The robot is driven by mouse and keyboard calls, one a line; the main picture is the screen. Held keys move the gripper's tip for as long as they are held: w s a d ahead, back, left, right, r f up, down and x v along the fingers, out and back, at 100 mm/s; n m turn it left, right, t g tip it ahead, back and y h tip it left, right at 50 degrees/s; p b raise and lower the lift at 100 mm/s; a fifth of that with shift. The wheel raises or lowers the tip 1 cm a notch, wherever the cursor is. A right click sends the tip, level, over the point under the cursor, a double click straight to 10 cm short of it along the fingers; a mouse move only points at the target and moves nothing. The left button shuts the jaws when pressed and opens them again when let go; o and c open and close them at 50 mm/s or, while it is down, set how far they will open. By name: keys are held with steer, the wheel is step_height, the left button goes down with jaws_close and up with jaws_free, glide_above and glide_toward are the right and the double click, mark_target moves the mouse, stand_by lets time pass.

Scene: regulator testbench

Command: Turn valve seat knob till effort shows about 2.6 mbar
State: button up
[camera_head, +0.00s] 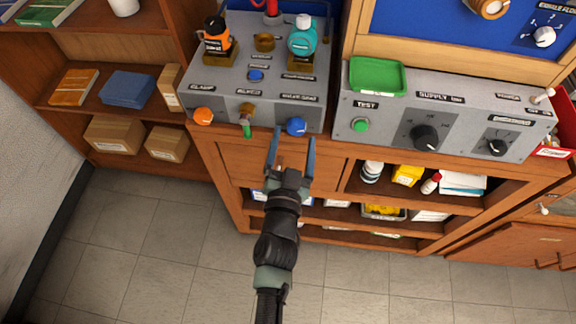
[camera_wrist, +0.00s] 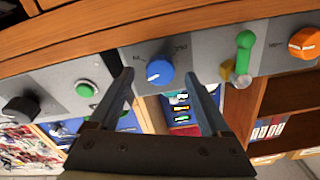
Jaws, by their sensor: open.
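A blue knob (camera_head: 296,126) sits on the front edge of the grey testbench box, at its right end. The label above it is too small to read surely, so I cannot confirm it is the valve seat knob. In the wrist view the blue knob (camera_wrist: 159,73) has a white pointer mark and shows between my fingers. My gripper (camera_head: 293,137) is open, with one finger to each side of the knob and nothing held. I cannot tell if the fingers touch it. I see no readable effort value in either view.
An orange knob (camera_head: 203,117) and a green-handled brass valve (camera_head: 246,127) share the same front. A grey supply panel (camera_head: 385,130) with a green button (camera_head: 361,125) and black knobs (camera_head: 425,138) stands to the right. Open wooden shelves lie below.

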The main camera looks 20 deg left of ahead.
steer(key=v, duration=1.1)
steer(key=shift+b, duration=0.45)
steer(key=w+d+r+n+t+p, duration=0.1)
steer(key=w+r+t, duration=0.15)
steer(key=r, duration=0.85)
steer(key=w+r+t+y+p, duration=0.1)
steer(key=w+r, duration=0.3)
steer(key=r, duration=0.7)
steer(key=w+d+r+n+t+p, duration=0.1)
steer(key=w+r, duration=0.3)
steer(key=r, duration=0.7)
steer(key=s+d+r+t+h+p, duration=0.1)
steer(key=s+d+r+h, duration=0.1)
steer(key=r, duration=0.7)
steer(key=s+d+r+m+t+h+p, duration=0.1)
steer(key=s+d+r, duration=0.3)
steer(key=r, duration=0.6)
steer(key=s+d+r+t+h+p, duration=0.1)
steer(key=s+d+r+t+h, duration=0.2)
steer(key=r, duration=0.7)
steer(key=shift+s+d+m, duration=0.4)
steer(key=shift+d, duration=0.3)
